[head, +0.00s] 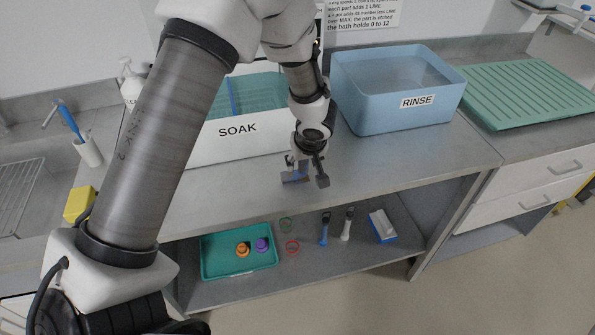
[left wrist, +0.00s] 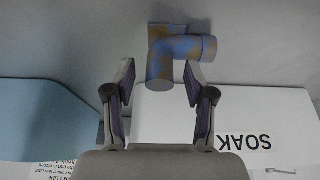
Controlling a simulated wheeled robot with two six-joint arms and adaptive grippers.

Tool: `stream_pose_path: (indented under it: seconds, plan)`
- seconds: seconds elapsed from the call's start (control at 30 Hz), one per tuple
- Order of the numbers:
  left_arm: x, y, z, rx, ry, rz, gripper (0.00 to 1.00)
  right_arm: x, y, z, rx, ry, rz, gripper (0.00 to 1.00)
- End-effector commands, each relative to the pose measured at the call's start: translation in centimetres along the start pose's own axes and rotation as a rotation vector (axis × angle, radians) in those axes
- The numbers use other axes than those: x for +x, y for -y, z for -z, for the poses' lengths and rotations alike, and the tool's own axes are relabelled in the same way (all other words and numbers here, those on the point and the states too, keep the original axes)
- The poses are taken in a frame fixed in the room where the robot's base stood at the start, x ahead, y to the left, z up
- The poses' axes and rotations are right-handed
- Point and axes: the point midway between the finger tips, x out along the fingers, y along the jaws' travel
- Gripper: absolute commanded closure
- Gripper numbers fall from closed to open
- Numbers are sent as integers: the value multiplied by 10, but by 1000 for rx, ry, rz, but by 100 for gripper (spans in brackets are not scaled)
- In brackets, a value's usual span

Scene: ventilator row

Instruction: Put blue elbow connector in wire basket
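The blue elbow connector (head: 295,177), blue with brownish patches, is on the grey bench in front of the white SOAK tub (head: 238,130). In the left wrist view the elbow connector (left wrist: 183,48) has one round end pointing toward my gripper. My left gripper (head: 306,170) is open over it. In the left wrist view its fingertips (left wrist: 159,78) stand on either side of that near end, with gaps visible. I cannot clearly make out a wire basket; a teal, grid-like surface with a blue bar shows inside the SOAK tub. My right gripper is not in view.
A blue RINSE tub (head: 417,103) stands right of the SOAK tub, with a green ribbed mat (head: 522,92) beyond. The shelf below holds a teal tray (head: 222,264) with orange and purple parts, rings and brushes. The bench right of the gripper is clear.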

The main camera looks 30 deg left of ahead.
Motion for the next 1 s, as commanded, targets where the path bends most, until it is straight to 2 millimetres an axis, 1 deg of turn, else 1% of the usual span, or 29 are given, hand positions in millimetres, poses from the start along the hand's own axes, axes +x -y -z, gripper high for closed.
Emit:
stream_pose_path:
  seconds: [0.03, 0.07, 0.1, 0.23, 0.27, 0.57, 0.67, 0.97, 1.0]
  plan:
    - [0, 0, 0, 0, 0, 0, 70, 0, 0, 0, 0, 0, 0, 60]
    - [0, 0, 0, 0, 0, 0, 81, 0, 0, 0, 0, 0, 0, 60]
    - [0, 0, 0, 0, 0, 0, 95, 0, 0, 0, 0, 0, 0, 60]
    - [0, 0, 0, 0, 1, 0, 95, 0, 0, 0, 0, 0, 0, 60]
    - [0, 0, 0, 0, 1, 0, 100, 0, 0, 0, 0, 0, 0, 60]
    - [-3, 0, 1, 1, 2, 0, 100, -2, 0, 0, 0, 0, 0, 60]
    - [-8, -2, 4, 2, 1, 0, 100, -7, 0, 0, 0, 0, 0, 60]
    - [-34, -10, 20, 8, 0, -5, 100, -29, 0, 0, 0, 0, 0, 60]
    - [-32, -10, 20, 11, 1, -4, 100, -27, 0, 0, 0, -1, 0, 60]
